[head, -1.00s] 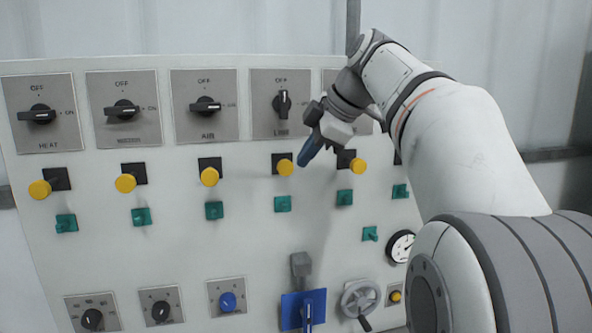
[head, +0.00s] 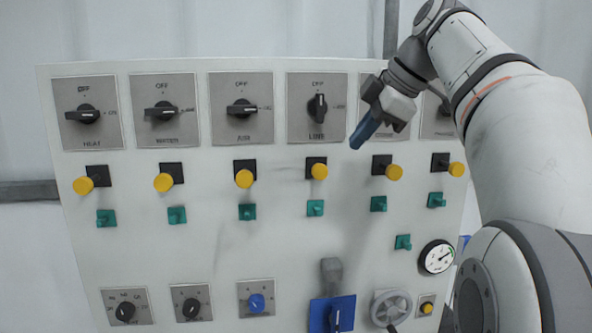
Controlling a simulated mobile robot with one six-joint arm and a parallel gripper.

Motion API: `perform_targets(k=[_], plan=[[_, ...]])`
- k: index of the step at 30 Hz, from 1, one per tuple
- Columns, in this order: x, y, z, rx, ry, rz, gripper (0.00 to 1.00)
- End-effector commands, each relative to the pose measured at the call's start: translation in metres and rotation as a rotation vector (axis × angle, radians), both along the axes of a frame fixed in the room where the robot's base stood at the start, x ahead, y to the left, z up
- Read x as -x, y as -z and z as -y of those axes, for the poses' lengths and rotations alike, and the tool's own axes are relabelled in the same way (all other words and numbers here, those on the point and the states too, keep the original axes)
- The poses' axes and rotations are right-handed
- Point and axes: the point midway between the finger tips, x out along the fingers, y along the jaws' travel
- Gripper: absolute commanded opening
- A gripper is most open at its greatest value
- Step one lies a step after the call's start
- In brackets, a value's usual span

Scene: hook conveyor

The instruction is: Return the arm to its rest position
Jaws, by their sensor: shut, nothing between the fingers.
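My gripper (head: 358,142) is in front of the upper right part of the control panel (head: 215,240). Its blue fingers are shut with nothing between them and point down and to the left. In the picture the fingertips lie just right of the LINE rotary switch (head: 318,105) and above the yellow knobs. I cannot tell exactly how far they are from the panel, but no contact shows. My arm reaches in from the right and covers part of the panel's upper right.
The panel carries rotary switches such as HEAT (head: 88,115), a row of yellow knobs (head: 244,178) and green switches (head: 247,212). Lower down are a blue-plated lever (head: 331,312), a handwheel (head: 392,306) and a gauge (head: 437,257). A light wall (head: 200,30) stands behind.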

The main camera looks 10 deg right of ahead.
Motion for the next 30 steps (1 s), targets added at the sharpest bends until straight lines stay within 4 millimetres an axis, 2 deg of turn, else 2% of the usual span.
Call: perform_targets(k=[2, 5, 11, 17, 21, 24, 27, 30], plan=[[0.002, 0.009, -0.003, -0.013, 0.039, -0.026, 0.0], [0.008, 0.032, -0.01, -0.05, 0.153, -0.096, 0.0], [0.037, 0.111, -0.027, -0.125, 0.497, -0.271, 0.0], [0.085, 0.204, -0.039, -0.169, 0.85, -0.399, 0.0], [0.126, 0.271, -0.044, -0.189, 1.073, -0.448, 0.0], [0.154, 0.312, -0.046, -0.202, 1.2, -0.462, 0.0], [0.175, 0.343, -0.046, -0.214, 1.29, -0.467, 0.0], [0.189, 0.361, -0.046, -0.223, 1.345, -0.469, 0.0]])
